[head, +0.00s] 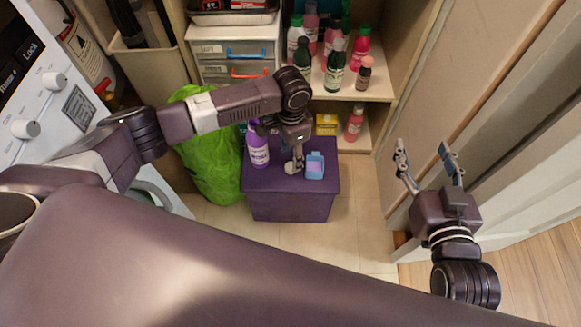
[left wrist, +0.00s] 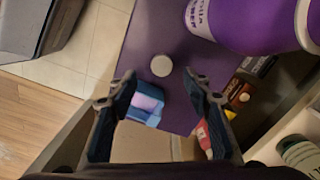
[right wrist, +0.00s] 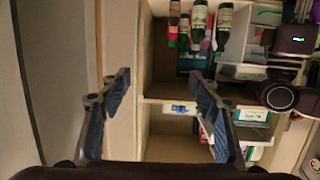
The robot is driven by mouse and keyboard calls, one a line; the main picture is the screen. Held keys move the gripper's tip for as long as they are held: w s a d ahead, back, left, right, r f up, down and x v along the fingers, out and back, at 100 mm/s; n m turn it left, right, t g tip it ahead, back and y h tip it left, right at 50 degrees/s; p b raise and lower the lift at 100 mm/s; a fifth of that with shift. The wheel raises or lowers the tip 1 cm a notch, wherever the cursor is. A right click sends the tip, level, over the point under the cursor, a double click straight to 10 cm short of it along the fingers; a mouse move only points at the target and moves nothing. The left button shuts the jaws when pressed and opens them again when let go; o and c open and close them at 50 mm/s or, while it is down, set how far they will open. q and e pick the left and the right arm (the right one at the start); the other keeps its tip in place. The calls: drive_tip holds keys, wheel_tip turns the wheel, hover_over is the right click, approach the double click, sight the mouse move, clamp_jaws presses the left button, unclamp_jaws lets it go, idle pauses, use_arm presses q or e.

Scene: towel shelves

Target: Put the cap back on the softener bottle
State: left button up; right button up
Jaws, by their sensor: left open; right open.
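The purple softener bottle (head: 258,150) stands upright at the left of the purple box top (head: 262,181). In the left wrist view the bottle (left wrist: 232,22) shows at the upper right; its mouth is cut off. A round white disc, seemingly the cap (left wrist: 161,64), lies flat on the box top, apart from the bottle. In the head view the cap (head: 292,169) is partly covered by my gripper. My left gripper (left wrist: 160,84) is open and empty above the box, close to the cap. My right gripper (head: 423,150) is open and empty, off to the right.
A small blue and lilac object (head: 315,167) lies on the box beside the cap. Shelves (head: 375,88) with several bottles stand behind. A green bag (head: 208,160) and a washing machine (head: 40,115) are at left. Tiled floor (head: 355,215) is free right of the box.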

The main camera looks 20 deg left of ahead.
sight(290, 167)
use_arm(q)
drive_tip(key=shift+f, duration=0.2)
use_arm(e)
drive_tip(key=shift+w+a+r, duration=0.1)
drive_tip(key=shift+r, duration=0.35)
use_arm(q)
drive_tip(key=shift+f, duration=0.1)
drive_tip(key=shift+a+f+b, duration=0.2)
drive_tip(key=shift+f+b, duration=0.6)
drive_tip(key=shift+f, duration=0.35)
wheel_tip(290, 167, down, 3)
drive_tip(key=shift+r+b, duration=0.15)
drive_tip(key=shift+b, duration=0.45)
use_arm(e)
wheel_tip(290, 167, up, 14)
drive_tip(key=s+a+t+y, duration=0.1)
drive_tip(key=t+y, duration=0.1)
drive_tip(key=t, duration=0.5)
drive_tip(key=shift+s+a+r+t+y, duration=0.2)
drive_tip(key=shift+s+a+t+y, duration=0.05)
drive_tip(key=shift+t+y, duration=0.15)
use_arm(q)
drive_tip(key=c, duration=0.8)
